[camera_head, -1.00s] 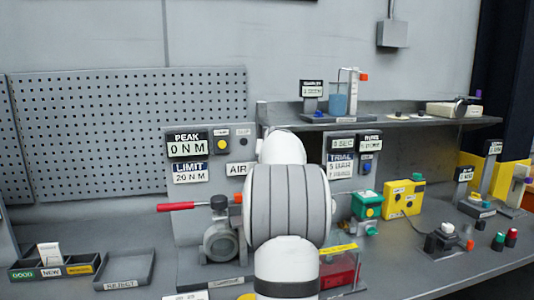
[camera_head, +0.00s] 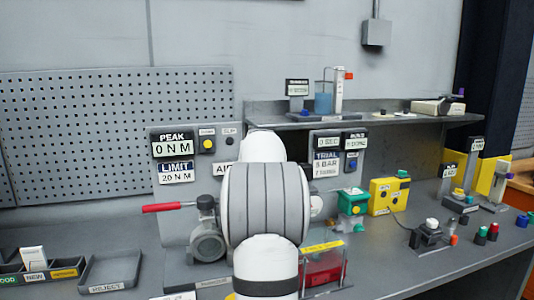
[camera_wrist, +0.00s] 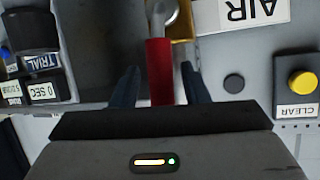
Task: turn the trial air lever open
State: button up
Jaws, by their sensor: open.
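In the wrist view, which is upside down, a red lever handle (camera_wrist: 160,72) on a bright metal stem runs between the two dark fingers of my gripper (camera_wrist: 160,88). The fingers are open, one on each side of the handle, with visible gaps. The AIR sign (camera_wrist: 243,14) is beside the stem; in the head view its edge (camera_head: 221,169) shows left of my arm. The air lever and my gripper are hidden behind my arm in the head view. The TRIAL display (camera_head: 326,162) shows right of my arm, and in the wrist view (camera_wrist: 42,62).
A yellow CLEAR button (camera_wrist: 302,83) is on the panel at the right of the wrist view. A green-topped device (camera_head: 352,199) and a yellow box (camera_head: 388,196) stand to the right.

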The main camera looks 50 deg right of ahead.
jog(key=shift+s+r, duration=0.1)
jog(key=b+v, duration=0.1)
jog(key=v, duration=0.6)
jog(key=shift+s+a, duration=0.2)
jog(key=shift+a, duration=0.05)
dwell(0.4)
